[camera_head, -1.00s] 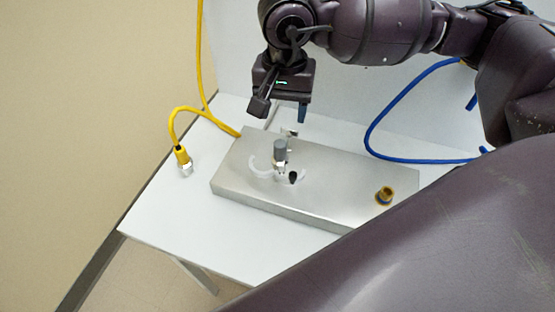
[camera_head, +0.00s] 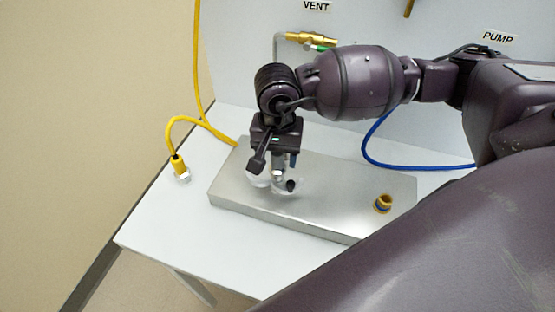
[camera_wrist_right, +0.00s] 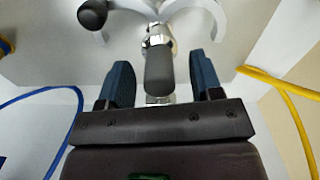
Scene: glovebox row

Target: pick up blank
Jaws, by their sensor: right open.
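The blank appears to be the small metal fitting with a grey cylindrical grip. It stands upright on the steel box (camera_head: 330,208). In the head view its metal lower part (camera_head: 278,175) shows beneath my right gripper (camera_head: 276,162), and its upper part is hidden. In the right wrist view the grey grip (camera_wrist_right: 159,70) lies between the two blue fingertips of my right gripper (camera_wrist_right: 160,75). The fingers are open, with a gap on each side. White curved pieces (camera_wrist_right: 205,12) and a black knob (camera_wrist_right: 92,14) are beside the fitting. My left gripper is out of view.
A brass-coloured ring fitting (camera_head: 383,203) sits on the box's right end. A yellow hose (camera_head: 178,160) with a metal end is on the white table (camera_head: 150,220) at left. A blue hose (camera_head: 385,160) runs at right. A brass vent valve (camera_head: 308,38) is on the back wall.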

